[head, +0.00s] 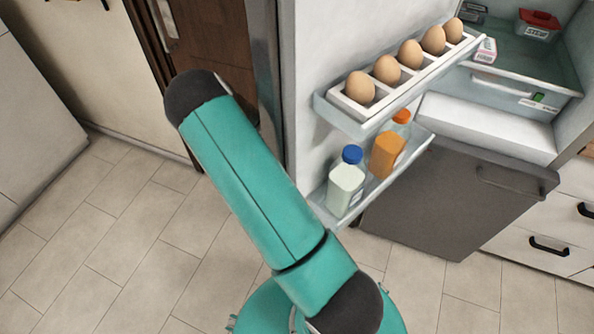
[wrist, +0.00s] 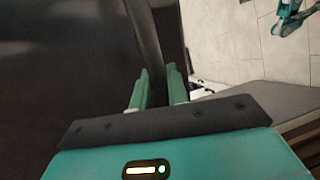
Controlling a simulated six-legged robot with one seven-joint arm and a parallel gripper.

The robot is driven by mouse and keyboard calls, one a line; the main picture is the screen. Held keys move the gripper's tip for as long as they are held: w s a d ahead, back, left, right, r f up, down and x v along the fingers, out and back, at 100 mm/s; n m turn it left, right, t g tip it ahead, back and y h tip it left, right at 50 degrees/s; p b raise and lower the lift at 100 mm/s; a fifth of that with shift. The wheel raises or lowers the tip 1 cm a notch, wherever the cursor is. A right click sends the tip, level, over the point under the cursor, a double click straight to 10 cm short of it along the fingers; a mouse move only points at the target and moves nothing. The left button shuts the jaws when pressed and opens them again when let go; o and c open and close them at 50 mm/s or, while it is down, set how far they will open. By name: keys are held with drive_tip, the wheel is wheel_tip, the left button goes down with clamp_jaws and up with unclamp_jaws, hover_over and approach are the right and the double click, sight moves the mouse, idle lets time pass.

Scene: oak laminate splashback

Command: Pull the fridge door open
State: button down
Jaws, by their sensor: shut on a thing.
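The fridge door (head: 305,95) stands open in the head view, with its inner side and shelves showing. Its dark outer face (wrist: 70,60) fills the left of the wrist view. The dark upright handle (wrist: 169,35) runs down between the two green fingers of my gripper (wrist: 160,90), which is shut on it. In the head view my arm crosses the middle, and my gripper is out of sight there. The open fridge interior (head: 520,60) shows at the upper right.
The door's shelves hold several eggs (head: 411,54), a white bottle with a blue cap (head: 346,185) and an orange bottle (head: 386,155). A grey lower front (head: 430,195) stands below the fridge interior. White drawers (head: 545,225) are at right. Tiled floor (head: 110,240) at left is clear.

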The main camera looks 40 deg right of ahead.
drive_tip(key=shift+w, duration=0.4)
drive_tip(key=c, duration=1.4)
unclamp_jaws()
drive_tip(key=shift+w+f, duration=0.1)
drive_tip(key=shift+w, duration=0.05)
drive_tip(key=shift+s, duration=0.25)
drive_tip(key=w+r, duration=0.1)
drive_tip(key=w, duration=0.6)
drive_tip(key=shift+w+a+r, duration=0.15)
drive_tip(key=shift+w+r, duration=0.05)
drive_tip(key=shift+r, duration=0.15)
drive_tip(key=shift+a, duration=0.1)
